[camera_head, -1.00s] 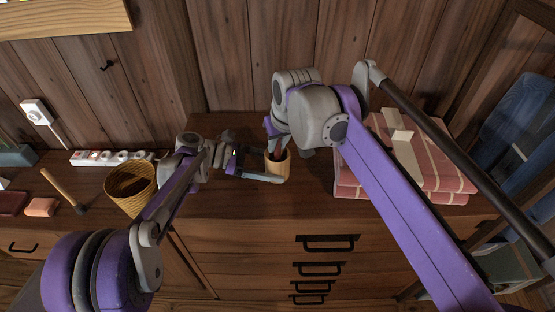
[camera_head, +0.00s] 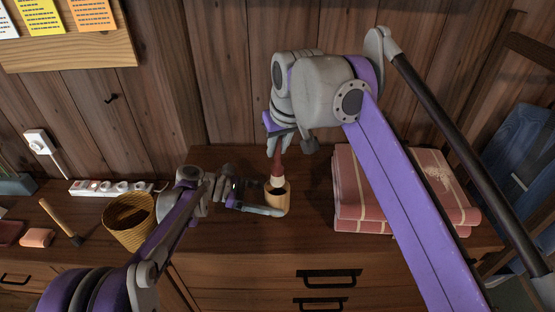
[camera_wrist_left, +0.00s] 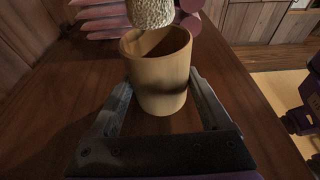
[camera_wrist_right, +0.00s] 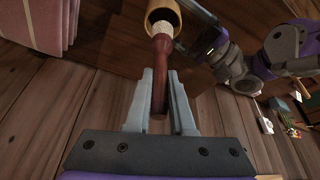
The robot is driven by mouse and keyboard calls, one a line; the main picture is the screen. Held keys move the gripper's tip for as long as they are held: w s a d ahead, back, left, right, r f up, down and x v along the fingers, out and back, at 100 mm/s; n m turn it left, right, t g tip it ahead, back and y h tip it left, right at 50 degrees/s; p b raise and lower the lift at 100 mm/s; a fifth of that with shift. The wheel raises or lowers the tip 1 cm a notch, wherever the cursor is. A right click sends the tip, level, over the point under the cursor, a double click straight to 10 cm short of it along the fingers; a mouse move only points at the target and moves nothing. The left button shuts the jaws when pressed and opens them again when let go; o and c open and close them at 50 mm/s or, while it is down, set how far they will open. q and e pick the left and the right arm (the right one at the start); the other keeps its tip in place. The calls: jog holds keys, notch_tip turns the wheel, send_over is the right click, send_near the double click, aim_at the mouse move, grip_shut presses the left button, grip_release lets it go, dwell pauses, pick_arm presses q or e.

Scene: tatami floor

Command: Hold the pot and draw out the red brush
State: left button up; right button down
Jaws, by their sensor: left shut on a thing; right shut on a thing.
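The tan pot (camera_head: 282,204) stands on the cabinet top. My left gripper (camera_wrist_left: 160,84) is shut on the pot, with one finger on each side; in the head view its fingers (camera_head: 262,208) reach the pot from the left. The red brush (camera_head: 277,163) is upright above the pot, its pale bristles (camera_wrist_left: 150,12) down, at or just above the rim. The pot's inside looks empty in the left wrist view. My right gripper (camera_wrist_right: 160,74) is shut on the brush's dark red handle (camera_wrist_right: 161,62), with the bristles (camera_wrist_right: 162,28) beyond toward the pot.
A wicker basket (camera_head: 130,232), a power strip (camera_head: 108,187), a mallet-like tool (camera_head: 62,220) and a pink block (camera_head: 37,237) are to the left. Folded pink cloths (camera_head: 360,208) lie to the right. A wooden wall (camera_head: 220,75) rises behind.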

dwell(0.3)
pick_arm(q)
jog(key=o, duration=0.8)
jog(key=v, duration=1.2)
